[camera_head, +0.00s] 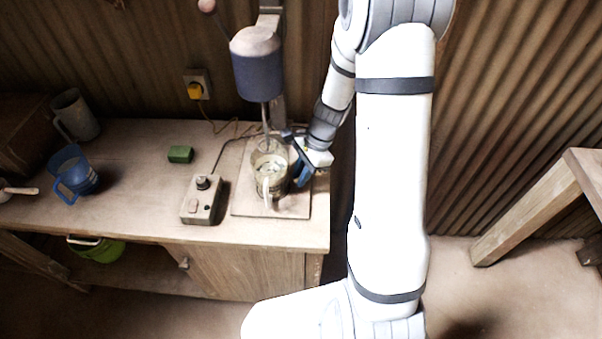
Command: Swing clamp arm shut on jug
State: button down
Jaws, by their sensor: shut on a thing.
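A clear glass jug (268,186) stands upright on the square base board of a stand mixer, with its handle toward the front. The mixer's shaft (265,118) reaches down into the jug's mouth. My gripper (299,172) is at the jug's right side, close against it. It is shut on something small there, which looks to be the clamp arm. The fingers and the jug's edge hide most of the clamp arm, so its exact angle and whether it touches the jug cannot be told.
The mixer's blue-grey motor head (256,70) hangs over the jug. A control box (203,200) with a knob stands left of the base board (290,208). A green block (180,154), a blue jug (72,174) and a grey mug (75,115) stand farther left. The bench ends just right of my gripper.

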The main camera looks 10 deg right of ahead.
aim_at(310, 185)
jog(key=c, duration=1.3)
grip_release()
jog(key=shift+c, duration=0.2)
jog(key=v, duration=0.7)
jog(key=shift+d+r+b, duration=0.2)
jog(key=shift+r+b, duration=0.1)
jog(key=shift+r, duration=0.05)
jog(key=shift+w, duration=0.1)
